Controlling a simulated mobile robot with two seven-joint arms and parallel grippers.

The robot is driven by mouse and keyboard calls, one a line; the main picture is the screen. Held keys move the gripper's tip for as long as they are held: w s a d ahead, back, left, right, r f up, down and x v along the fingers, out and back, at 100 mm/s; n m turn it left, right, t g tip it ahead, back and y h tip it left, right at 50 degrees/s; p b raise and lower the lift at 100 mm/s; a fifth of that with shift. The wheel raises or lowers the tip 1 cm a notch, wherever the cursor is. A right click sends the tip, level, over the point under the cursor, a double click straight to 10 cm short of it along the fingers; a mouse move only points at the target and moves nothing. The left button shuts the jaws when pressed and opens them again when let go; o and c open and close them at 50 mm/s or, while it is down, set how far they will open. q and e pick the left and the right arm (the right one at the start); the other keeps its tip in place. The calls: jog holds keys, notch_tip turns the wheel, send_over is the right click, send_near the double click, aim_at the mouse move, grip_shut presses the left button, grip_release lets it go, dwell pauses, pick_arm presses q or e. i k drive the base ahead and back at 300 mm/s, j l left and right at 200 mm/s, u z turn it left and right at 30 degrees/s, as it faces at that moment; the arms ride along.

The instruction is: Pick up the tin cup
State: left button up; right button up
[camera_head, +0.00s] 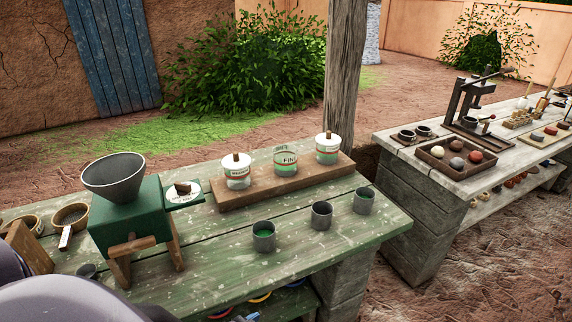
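Three small grey tin cups stand upright in a slanting row on the green wooden table (225,290). The left cup (264,243) has green inside, the middle cup (321,217) sits behind and right of it, and the right cup (363,203) is near the table's right end. A fourth small dark grey vessel (87,271) shows partly at the lower left, under the green grinder; I cannot tell if it is a cup. Neither of my grippers is in view. A smooth grey rounded part, likely my own arm, fills the lower left corner.
A green grinder (125,212) with a grey funnel stands left of the cups. Behind the cups, a wooden riser (250,192) holds three labelled tins. Round sieves (70,217) lie far left. A wooden post (346,75) stands behind. A second bench (400,150) is at right.

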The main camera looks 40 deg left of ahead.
aim_at(263, 231)
jog(key=u, duration=1.35)
